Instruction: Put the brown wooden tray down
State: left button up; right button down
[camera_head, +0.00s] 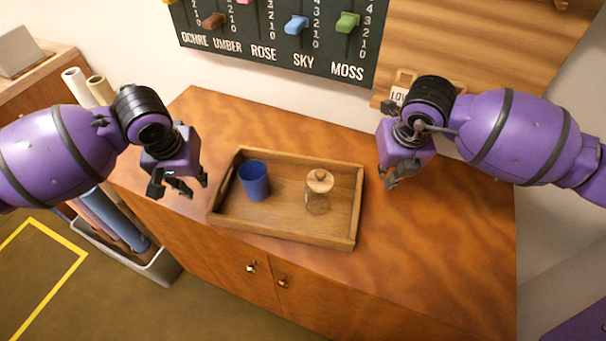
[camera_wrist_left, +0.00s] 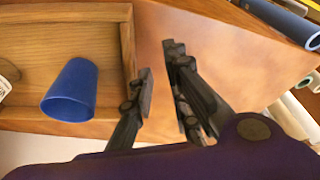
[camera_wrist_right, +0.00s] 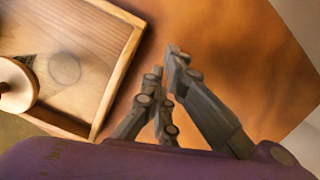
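The brown wooden tray (camera_head: 285,236) appears to rest flat on the wooden cabinet top, close to its front edge. A blue cup (camera_head: 254,181) and a clear jar with a wooden lid (camera_head: 319,182) stand upright in it. My left gripper (camera_head: 180,184) is open and empty, off the tray's left end. In the left wrist view its fingers (camera_wrist_left: 158,70) are beside the tray's end wall (camera_wrist_left: 127,50), with bare wood between them. My right gripper (camera_head: 390,180) is off the right end. In the right wrist view its fingers (camera_wrist_right: 165,65) are slightly apart and empty, beside the tray wall (camera_wrist_right: 120,80).
A dark slider board (camera_head: 275,45) labelled OCHRE, UMBER, ROSE, SKY and MOSS is on the wall behind. A bin of rolled tubes (camera_head: 150,265) stands left of the cabinet. The cabinet top (camera_head: 440,260) is clear to the right.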

pick_arm(q)
jog(key=shift+a, duration=0.1)
pick_arm(e)
jog(key=c, duration=2)
grip_release()
jog(key=shift+d, duration=0.1)
jog(key=shift+c, duration=0.2)
pick_arm(q)
jog(key=shift+r, duration=0.1)
jog(key=v, duration=1.1)
jog(key=shift+r, duration=0.4)
pick_arm(e)
jog(key=v, duration=1.2)
pick_arm(q)
jog(key=shift+s, duration=0.15)
